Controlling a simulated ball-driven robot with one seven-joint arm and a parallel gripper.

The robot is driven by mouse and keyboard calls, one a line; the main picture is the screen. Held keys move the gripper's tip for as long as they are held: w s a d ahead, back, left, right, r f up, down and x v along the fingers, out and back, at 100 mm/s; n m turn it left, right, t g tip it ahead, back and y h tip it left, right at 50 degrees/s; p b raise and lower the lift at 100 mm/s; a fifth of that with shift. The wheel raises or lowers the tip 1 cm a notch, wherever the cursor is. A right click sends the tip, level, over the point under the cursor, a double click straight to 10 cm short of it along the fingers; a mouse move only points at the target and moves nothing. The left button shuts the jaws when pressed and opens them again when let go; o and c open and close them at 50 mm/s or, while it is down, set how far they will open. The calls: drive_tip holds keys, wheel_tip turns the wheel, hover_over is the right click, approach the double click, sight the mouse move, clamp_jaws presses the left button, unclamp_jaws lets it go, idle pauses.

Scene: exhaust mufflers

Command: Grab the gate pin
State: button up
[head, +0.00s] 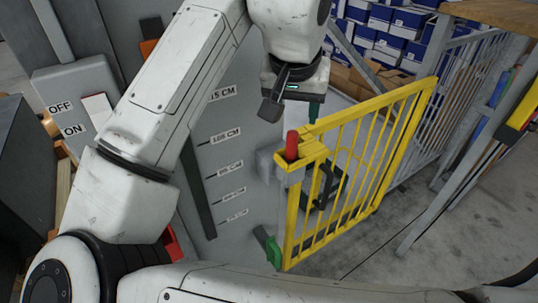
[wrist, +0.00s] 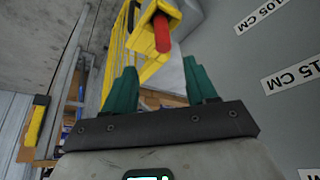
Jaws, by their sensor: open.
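The gate pin is a red upright peg (head: 292,145) on top of the yellow gate's post (head: 288,164). It also shows in the wrist view (wrist: 162,35), just beyond the fingertips and roughly midway between them. My gripper (wrist: 159,73) has two green fingers spread apart with nothing between them. In the head view the gripper hangs above and close to the pin, apart from it, with the fingers partly hidden by the wrist. The pin's lower end is hidden in the yellow bracket.
The yellow barred gate (head: 370,160) extends right from the pin post. A grey panel with height labels (head: 225,137) stands left of it. A grey fence (head: 430,130) and shelves of blue boxes (head: 385,35) are behind. Concrete floor is open at right.

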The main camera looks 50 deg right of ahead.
sight(292, 135)
drive_tip(key=x, duration=1)
drive_tip(key=shift+w+a+f, duration=0.2)
drive_tip(key=shift+f, duration=0.15)
clamp_jaws()
